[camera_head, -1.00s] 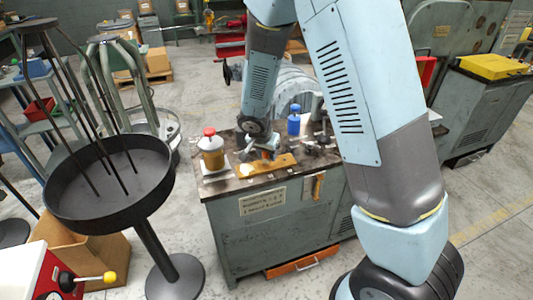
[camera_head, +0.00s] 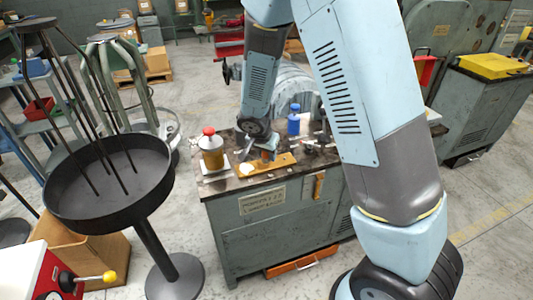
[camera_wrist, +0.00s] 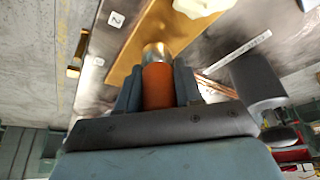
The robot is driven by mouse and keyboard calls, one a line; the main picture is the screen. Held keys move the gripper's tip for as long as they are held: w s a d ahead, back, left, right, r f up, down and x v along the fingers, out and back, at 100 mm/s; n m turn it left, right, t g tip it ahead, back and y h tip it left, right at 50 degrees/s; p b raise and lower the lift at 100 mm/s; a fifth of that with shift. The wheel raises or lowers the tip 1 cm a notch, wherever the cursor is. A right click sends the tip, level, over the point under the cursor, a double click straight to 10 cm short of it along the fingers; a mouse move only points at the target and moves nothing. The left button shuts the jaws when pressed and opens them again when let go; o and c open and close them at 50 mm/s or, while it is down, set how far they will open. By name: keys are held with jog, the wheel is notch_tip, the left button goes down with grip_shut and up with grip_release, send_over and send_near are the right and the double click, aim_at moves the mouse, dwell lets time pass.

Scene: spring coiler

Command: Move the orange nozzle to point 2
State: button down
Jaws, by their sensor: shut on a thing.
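My gripper (camera_wrist: 157,88) is shut on the orange nozzle (camera_wrist: 158,86), with one finger on each side of it. The nozzle's metal tip (camera_wrist: 157,52) points away from the gripper, over the tan board (camera_wrist: 128,58). In the head view the nozzle (camera_head: 267,155) shows small at the end of my arm, above the board (camera_head: 280,163) on the bench. Whether the tip touches the board cannot be told. A white tag marked 2 (camera_wrist: 115,19) lies beside the board in the wrist view.
A pale lump (camera_head: 248,170) lies on the board's left part. A white labelled strip (camera_wrist: 238,52) lies on the bench (camera_head: 222,186).

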jog(key=shift+f, duration=0.45)
dwell(0.4)
jog(key=c, duration=0.7)
grip_release()
jog(key=shift+o, duration=0.2)
jog(key=shift+r, duration=0.1)
jog(key=w+d+r+v, duration=0.1)
jog(key=w+v, duration=0.1)
jog(key=v, duration=1)
jog(key=w+d+v, duration=0.1)
jog(key=v, duration=1.2)
jog(key=shift+w+r, duration=0.3)
jog(key=shift+r, duration=0.35)
jog(key=shift+d, duration=0.1)
